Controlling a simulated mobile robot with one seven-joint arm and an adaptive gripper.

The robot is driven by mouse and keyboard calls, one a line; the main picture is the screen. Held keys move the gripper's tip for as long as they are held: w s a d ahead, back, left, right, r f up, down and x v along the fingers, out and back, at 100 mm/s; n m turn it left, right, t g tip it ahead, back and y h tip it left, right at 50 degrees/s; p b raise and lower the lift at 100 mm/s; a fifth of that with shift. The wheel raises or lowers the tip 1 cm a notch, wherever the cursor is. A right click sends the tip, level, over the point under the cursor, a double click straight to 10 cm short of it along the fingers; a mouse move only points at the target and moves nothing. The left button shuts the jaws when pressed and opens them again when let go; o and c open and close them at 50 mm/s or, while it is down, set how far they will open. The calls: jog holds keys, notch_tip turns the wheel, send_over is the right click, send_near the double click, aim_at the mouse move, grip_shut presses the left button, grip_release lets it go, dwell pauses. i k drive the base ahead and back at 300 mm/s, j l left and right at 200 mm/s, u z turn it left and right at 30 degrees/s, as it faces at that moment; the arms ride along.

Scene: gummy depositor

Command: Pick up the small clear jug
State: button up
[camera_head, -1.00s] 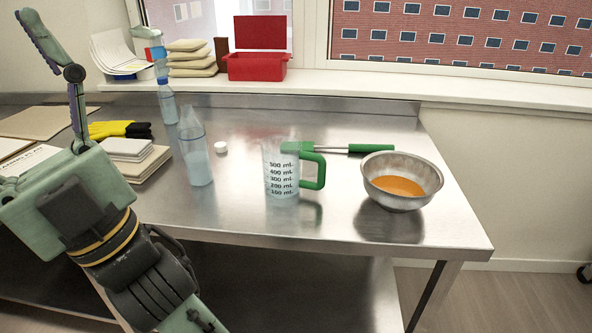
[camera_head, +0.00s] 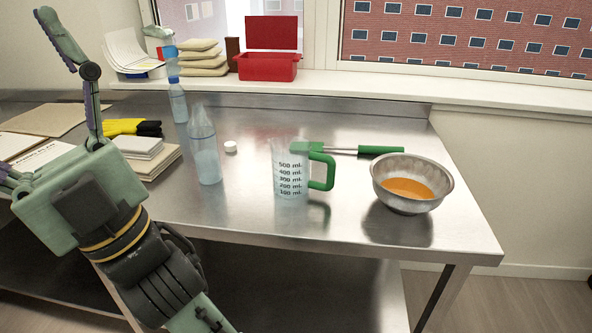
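The small clear jug (camera_head: 289,172) stands upright on the steel table (camera_head: 330,222). It has dark millilitre marks and a green handle on its right side. My gripper (camera_head: 25,100) is at the left of the picture, well left of the jug and apart from it. One finger points up and the other reaches to the left picture edge, so it is open. I see nothing between the fingers. The jug's front and handle are unobstructed.
A clear bottle (camera_head: 204,150) stands left of the jug, with a white cap (camera_head: 230,147) between them. A green-handled tool (camera_head: 375,150) lies behind the jug. A metal bowl (camera_head: 408,200) of orange content sits to the right. The table in front of the jug is bare.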

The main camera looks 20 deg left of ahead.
aim_at(292, 155)
jog(key=l+u, duration=0.1)
jog(key=u, duration=0.4)
jog(key=l+u, duration=0.15)
jog(key=u, duration=0.3)
jog(key=l+u, duration=0.35)
jog(key=l, duration=0.2)
jog(key=l+u, duration=0.3)
jog(key=l, duration=0.3)
jog(key=k+l, duration=0.1)
jog(key=l, duration=0.4)
jog(key=k+l+u, duration=0.1)
jog(key=l, duration=0.4)
